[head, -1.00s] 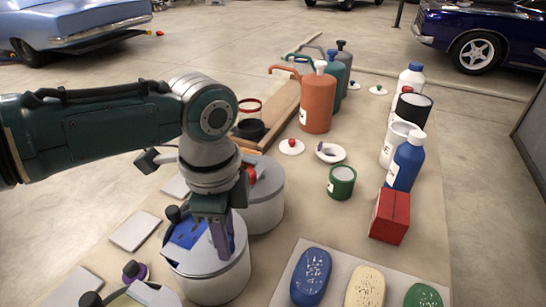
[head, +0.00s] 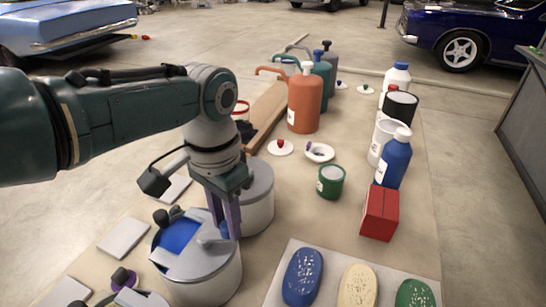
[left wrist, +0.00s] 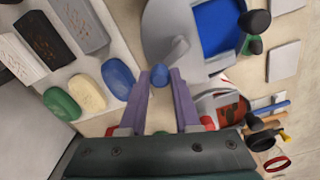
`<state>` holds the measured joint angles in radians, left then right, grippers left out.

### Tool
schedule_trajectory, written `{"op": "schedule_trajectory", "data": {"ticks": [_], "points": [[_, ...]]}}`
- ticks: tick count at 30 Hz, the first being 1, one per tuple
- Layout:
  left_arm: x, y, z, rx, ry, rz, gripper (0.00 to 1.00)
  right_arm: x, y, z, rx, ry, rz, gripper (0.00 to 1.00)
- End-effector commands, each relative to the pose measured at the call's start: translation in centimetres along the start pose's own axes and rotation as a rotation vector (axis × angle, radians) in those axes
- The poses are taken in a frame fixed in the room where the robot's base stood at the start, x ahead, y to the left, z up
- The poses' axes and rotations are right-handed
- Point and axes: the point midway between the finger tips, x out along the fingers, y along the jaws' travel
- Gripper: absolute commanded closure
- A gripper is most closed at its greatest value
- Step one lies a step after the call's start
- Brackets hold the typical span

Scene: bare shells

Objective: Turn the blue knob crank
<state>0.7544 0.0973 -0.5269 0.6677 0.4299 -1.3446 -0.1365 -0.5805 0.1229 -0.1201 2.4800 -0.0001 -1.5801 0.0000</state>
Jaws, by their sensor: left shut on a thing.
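A grey round canister (head: 205,290) stands at the near left of the table, with a blue patch (head: 178,236) on its top. In the left wrist view its grey top also shows, with the blue patch (left wrist: 218,25). A grey crank arm (left wrist: 176,48) reaches out to a blue knob (left wrist: 161,75), which sits between my left gripper's purple fingertips. My left gripper (head: 231,232) is shut on this knob at the right side of the canister top. My right gripper is not in view.
A second grey canister (head: 257,205) stands close behind the gripper. A tray (head: 285,285) with blue, cream and green oval pieces lies to the right. A red box (head: 380,213), a green can (head: 330,183) and several bottles stand farther right and back.

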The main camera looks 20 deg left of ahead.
Motion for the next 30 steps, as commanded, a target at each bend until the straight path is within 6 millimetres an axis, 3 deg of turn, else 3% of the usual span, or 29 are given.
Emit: {"op": "schedule_trajectory", "data": {"ticks": [10,27,28,30], "points": [[-0.02,-0.47,-0.48,-0.150,0.002,0.000,1.00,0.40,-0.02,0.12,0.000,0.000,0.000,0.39],[-0.06,-0.64,-0.54,-0.179,0.002,-0.001,1.00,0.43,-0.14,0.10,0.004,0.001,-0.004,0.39],[-0.06,-0.64,-0.54,-0.178,0.002,-0.001,0.67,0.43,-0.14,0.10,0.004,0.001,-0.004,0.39],[-0.06,-0.64,-0.53,-0.178,0.002,-0.001,0.59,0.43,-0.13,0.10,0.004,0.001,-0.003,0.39]]}}
